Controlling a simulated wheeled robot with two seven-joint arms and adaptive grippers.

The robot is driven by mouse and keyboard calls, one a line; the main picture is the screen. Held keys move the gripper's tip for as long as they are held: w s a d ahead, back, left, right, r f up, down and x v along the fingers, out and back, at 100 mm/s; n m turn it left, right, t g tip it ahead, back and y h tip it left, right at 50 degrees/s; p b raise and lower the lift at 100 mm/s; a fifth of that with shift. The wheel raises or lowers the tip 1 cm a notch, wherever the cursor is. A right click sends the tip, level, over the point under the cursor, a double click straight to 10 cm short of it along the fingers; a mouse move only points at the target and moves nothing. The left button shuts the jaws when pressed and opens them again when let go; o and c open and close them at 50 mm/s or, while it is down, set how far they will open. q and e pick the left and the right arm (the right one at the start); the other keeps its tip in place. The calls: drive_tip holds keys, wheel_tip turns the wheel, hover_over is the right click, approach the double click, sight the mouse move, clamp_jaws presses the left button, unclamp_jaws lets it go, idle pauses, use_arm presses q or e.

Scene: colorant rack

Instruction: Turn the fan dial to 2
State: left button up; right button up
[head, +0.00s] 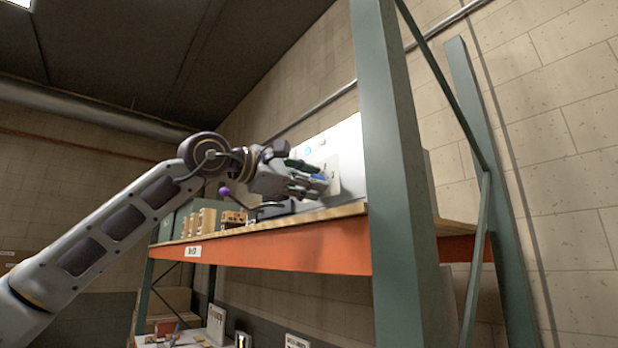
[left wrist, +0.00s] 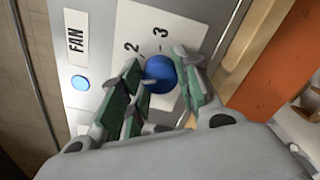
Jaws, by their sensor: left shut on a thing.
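The blue fan dial (left wrist: 160,74) sits on a white plate (left wrist: 178,32) with the printed numbers 2 and 3 beside it; other marks are hidden by my fingers. A pale mark shows on the dial's left side, but its exact pointing is unclear. My left gripper (left wrist: 160,90) has its green-padded fingers on both sides of the dial, shut on it. In the head view my left gripper (head: 308,178) reaches the panel's plate (head: 332,174), with a bit of the blue dial (head: 319,178) showing between the fingers. My right gripper is in neither view.
A FAN label (left wrist: 76,38) and a lit blue button (left wrist: 80,83) are on the white panel (head: 347,140). The panel stands on an orange-beamed shelf (head: 270,256). A green rack post (head: 392,170) rises just right of the panel. Small boxes (head: 205,222) stand left on the shelf.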

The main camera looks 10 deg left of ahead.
use_arm(q)
drive_tip(key=m+p, duration=0.3)
drive_tip(key=m, duration=0.5)
drive_tip(key=shift+f, duration=0.1)
idle(0.5)
drive_tip(key=o, duration=1.1)
drive_tip(key=shift+c, duration=0.2)
drive_tip(key=v, duration=1.2)
